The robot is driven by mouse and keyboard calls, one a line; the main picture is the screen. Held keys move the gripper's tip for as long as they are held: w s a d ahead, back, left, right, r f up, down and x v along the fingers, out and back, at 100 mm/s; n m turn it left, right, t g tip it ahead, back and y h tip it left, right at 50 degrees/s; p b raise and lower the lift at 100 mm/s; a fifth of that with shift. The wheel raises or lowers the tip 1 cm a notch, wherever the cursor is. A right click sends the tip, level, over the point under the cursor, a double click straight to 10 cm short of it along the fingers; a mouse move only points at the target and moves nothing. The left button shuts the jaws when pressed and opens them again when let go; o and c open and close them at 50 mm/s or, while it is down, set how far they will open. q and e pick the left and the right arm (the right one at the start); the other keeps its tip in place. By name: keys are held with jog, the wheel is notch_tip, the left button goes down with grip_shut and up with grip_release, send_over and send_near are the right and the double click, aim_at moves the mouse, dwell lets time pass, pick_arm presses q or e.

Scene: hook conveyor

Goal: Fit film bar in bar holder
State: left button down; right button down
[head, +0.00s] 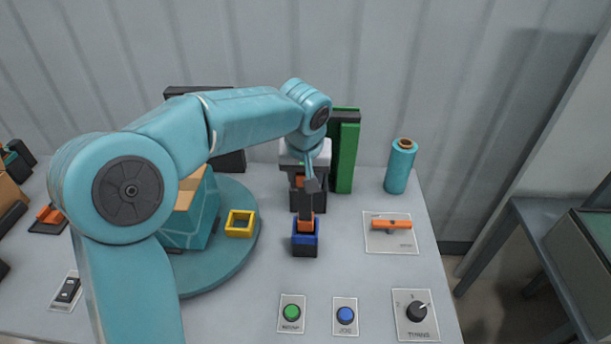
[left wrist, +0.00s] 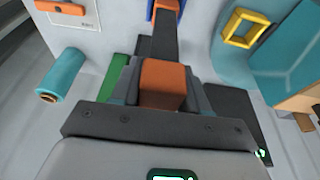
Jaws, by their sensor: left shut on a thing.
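My left gripper (head: 300,182) is shut on the near orange end of the film bar, a dark bar with orange ends. In the left wrist view, that orange end (left wrist: 163,83) sits between the fingers, and the dark shaft runs away from me. The bar's other orange end (head: 305,223) is at the top of a small blue-and-black holder (head: 305,240) on the table. The blue also shows beside that end at the top of the left wrist view (left wrist: 150,10). I cannot tell how deep the end sits in the holder. My right gripper is not in view.
A turntable (head: 235,255) at left bears a teal box (head: 190,225) and a yellow square frame (head: 240,223). A green post (head: 345,155) and a teal roll (head: 400,168) stand behind. A green button (head: 291,312), blue button (head: 345,315), dial (head: 416,311) and orange handle (head: 391,224) surround the holder.

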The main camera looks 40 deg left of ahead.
pick_arm(q)
jog(key=shift+f+b, duration=1.45)
jog(key=shift+f, duration=0.15)
dwell(0.3)
jog(key=shift+c, duration=2.4)
grip_release()
jog(key=shift+r, duration=0.1)
jog(key=v, duration=1.6)
jog(key=shift+p, duration=0.4)
jog(key=shift+s+r, duration=0.1)
jog(key=shift+s, duration=0.05)
